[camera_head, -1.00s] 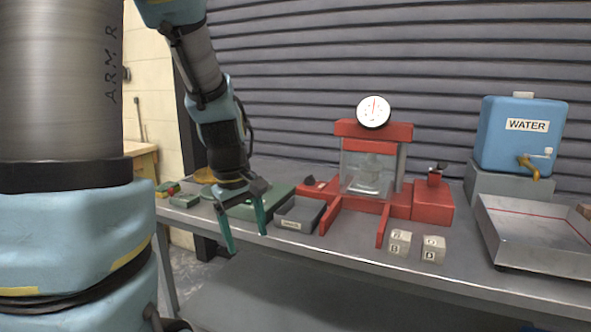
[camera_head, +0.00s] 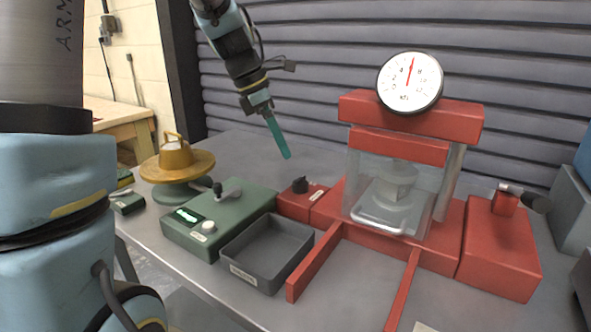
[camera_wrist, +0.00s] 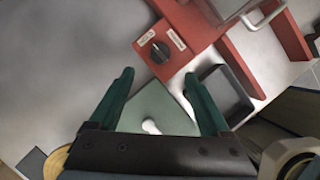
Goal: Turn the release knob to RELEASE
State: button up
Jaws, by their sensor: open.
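The release knob is a small black knob (camera_head: 299,186) on a low red block (camera_head: 318,200) at the left of the red press. In the wrist view the knob (camera_wrist: 160,52) sits between two small white labels, too small to read. Its pale mark seems to point toward the upper-left label. My gripper (camera_head: 286,156) hangs above the table, above and to the left of the knob in the head view, with its fingers seen nearly edge-on. In the wrist view my gripper (camera_wrist: 159,74) is open and empty, and the knob lies just beyond the fingertips, apart from them.
A grey tray (camera_head: 240,270) and a green box (camera_head: 240,205) with a small lever stand in front and to the left. The press (camera_head: 412,128) with its dial and clear guard rises close to the right.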

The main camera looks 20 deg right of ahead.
aim_at(300, 184)
jog(key=x, duration=1)
jog(key=shift+d+f, duration=0.15)
jog(key=shift+f, duration=0.1)
grip_shut()
